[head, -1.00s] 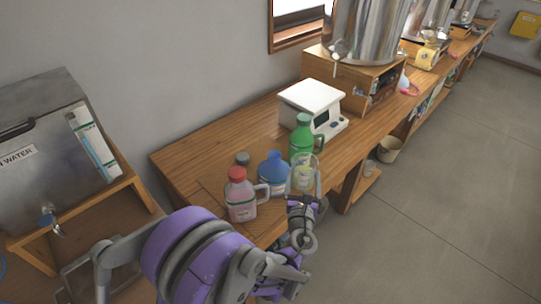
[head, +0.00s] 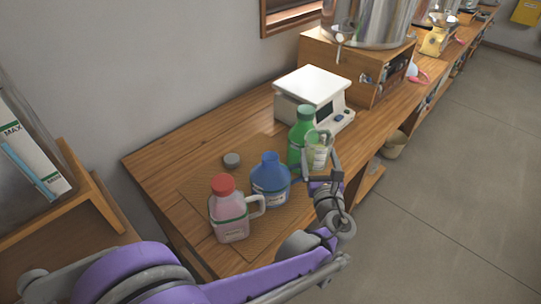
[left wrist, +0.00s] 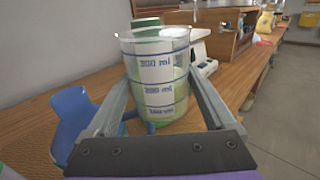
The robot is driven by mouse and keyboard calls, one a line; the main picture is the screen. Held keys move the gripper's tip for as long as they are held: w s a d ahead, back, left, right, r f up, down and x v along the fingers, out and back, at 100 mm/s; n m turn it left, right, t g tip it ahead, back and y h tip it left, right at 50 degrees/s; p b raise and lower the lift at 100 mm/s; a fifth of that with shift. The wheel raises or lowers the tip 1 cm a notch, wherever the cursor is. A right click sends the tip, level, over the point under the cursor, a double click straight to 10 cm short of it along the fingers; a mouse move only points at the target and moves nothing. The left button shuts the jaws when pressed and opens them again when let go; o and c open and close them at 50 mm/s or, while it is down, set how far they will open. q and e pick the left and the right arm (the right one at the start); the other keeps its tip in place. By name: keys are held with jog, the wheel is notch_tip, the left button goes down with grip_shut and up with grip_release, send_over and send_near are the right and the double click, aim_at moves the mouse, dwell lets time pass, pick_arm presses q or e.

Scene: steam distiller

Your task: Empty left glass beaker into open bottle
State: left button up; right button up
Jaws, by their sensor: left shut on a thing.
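My left gripper (head: 322,166) is shut on a clear glass beaker (head: 319,152), which holds pale green liquid and looks nearly upright. The beaker fills the middle of the left wrist view (left wrist: 156,78), between the two fingers. A blue bottle (head: 270,184) with a handle stands to the left of the beaker on the table and has no cap on its neck. It also shows at the left of the left wrist view (left wrist: 75,120). A loose grey cap (head: 232,160) lies behind it. The beaker is apart from the blue bottle's mouth. My right gripper is not in view.
A red-capped bottle (head: 230,215) stands left of the blue one. A green bottle (head: 300,135) stands just behind the beaker. A white scale (head: 312,92) is further back. The wooden table (head: 190,135) is clear at the back left.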

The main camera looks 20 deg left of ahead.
aim_at(307, 154)
pick_arm(q)
jog(key=shift+s, duration=0.1)
jog(key=shift+a+r, duration=0.1)
jog(key=shift+s+a+r+n+p, duration=0.15)
jog(key=shift+a+r+n+p, duration=0.25)
jog(key=shift+n, duration=0.6)
jog(key=shift+s+a+f+n, duration=0.2)
jog(key=shift+a+f+n, duration=0.15)
jog(key=shift+n, duration=0.55)
jog(key=shift+s+a+r+n+p, duration=0.3)
jog(key=shift+a+r+n, duration=0.25)
jog(key=shift+n, duration=0.45)
jog(key=shift+a+f, duration=0.1)
jog(key=shift+f, duration=0.1)
jog(key=shift+s+a+f+n, duration=0.1)
jog(key=shift+a+f+n, duration=0.1)
jog(key=shift+n, duration=0.5)
jog(key=shift+s+a+f+n, duration=0.1)
jog(key=shift+a+f+n, duration=0.1)
jog(key=shift+n, duration=0.5)
jog(key=shift+a+b, duration=0.1)
jog(key=shift+b, duration=0.2)
